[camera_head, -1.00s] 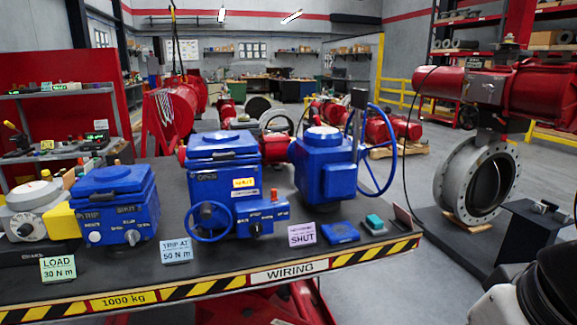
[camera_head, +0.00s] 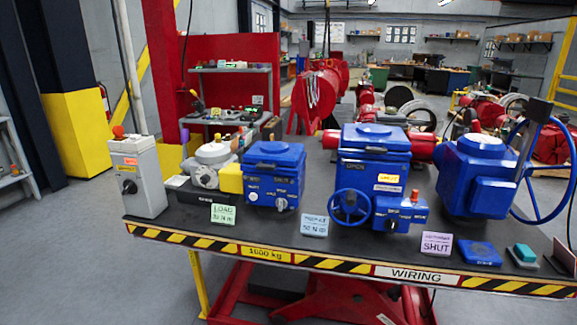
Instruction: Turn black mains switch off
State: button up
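A grey switch box (camera_head: 137,178) stands upright at the left end of the workbench in the head view. It has a black rotary knob (camera_head: 129,187) on its front, an orange-red label above the knob and an orange-red button on top. The knob is too small for me to tell its setting. The box is fixed to or stands by a pale pole behind it. My gripper does not show in the current view.
The bench (camera_head: 330,242) has a striped front edge and a red frame below. Blue actuators (camera_head: 274,175), a blue handwheel unit (camera_head: 375,180) and small signs (camera_head: 223,214) stand right of the box. A yellow-based column (camera_head: 78,135) is at left. Floor at front left is clear.

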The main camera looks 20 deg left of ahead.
aim_at(130, 186)
jog(key=u, duration=1.75)
jog(key=i+j+z, duration=0.2)
jog(key=i+j, duration=0.6)
jog(key=i, duration=0.15)
